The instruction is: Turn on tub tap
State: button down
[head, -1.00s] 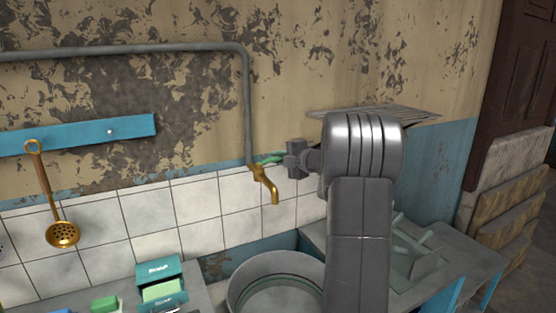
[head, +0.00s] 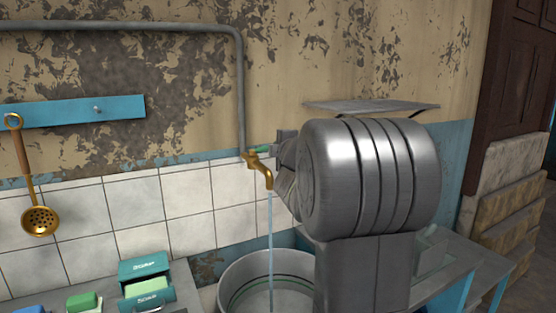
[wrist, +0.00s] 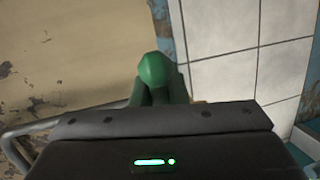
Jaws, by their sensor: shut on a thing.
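The brass tub tap (head: 262,170) is on the tiled wall at the end of a grey pipe, and a thin stream of water (head: 271,240) runs from its spout. Its green handle (head: 262,149) shows just above the tap; it also shows in the wrist view (wrist: 155,70). My gripper (head: 285,150) is at the handle from the right and is shut on it, with its fingers mostly hidden by my arm. The round metal tub (head: 235,270) stands below the spout, partly hidden by my arm.
Green soap boxes (head: 146,267) and soap bars (head: 84,301) sit on a counter at lower left. A brass skimmer (head: 40,220) hangs from a blue rail (head: 70,115). A grey wall shelf (head: 370,106) is behind my arm. A worktable (head: 470,270) stands to the right.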

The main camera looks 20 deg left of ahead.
jog(key=shift+s+d+f+m+h+b, duration=0.15)
jog(key=shift+m+h+b, duration=0.15)
jog(key=shift+h+b, duration=0.15)
jog(key=c, duration=1.4)
grip_release()
jog(key=shift+c, duration=0.2)
jog(key=shift+s, duration=0.1)
jog(key=p+v, duration=0.2)
jog(key=v, duration=1.1)
jog(key=shift+s+p, duration=0.3)
jog(key=shift+s, duration=0.05)
jog(key=shift+d, duration=0.15)
